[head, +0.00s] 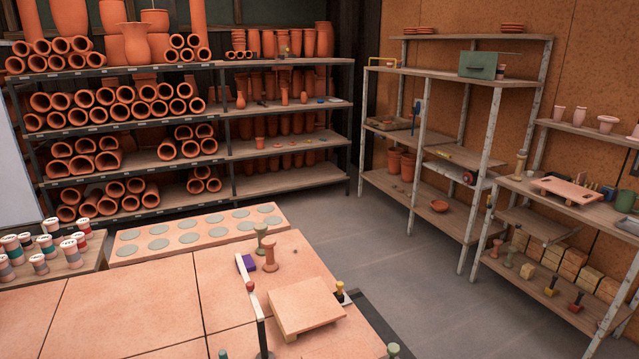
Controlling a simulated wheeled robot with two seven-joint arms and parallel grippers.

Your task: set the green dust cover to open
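A green box-like cover (481,65) sits on the upper board of the pale-legged rack (440,73) at the back right. It is the only large green cover I see, and a small dark mark shows on its front face. Its front and top look like continuous panels, with no gap visible. It is too small in view to tell for certain whether it is open or shut. A small dark-and-reddish item (501,71) stands against its right side. Neither of my grippers shows in the head view.
A tiled table (120,310) fills the front left, with a raised square board (305,308) and small pieces on it. A black shelf rack (110,133) of clay pipes stands behind. Another bench (510,184) stands at right. Grey floor (400,260) is clear between them.

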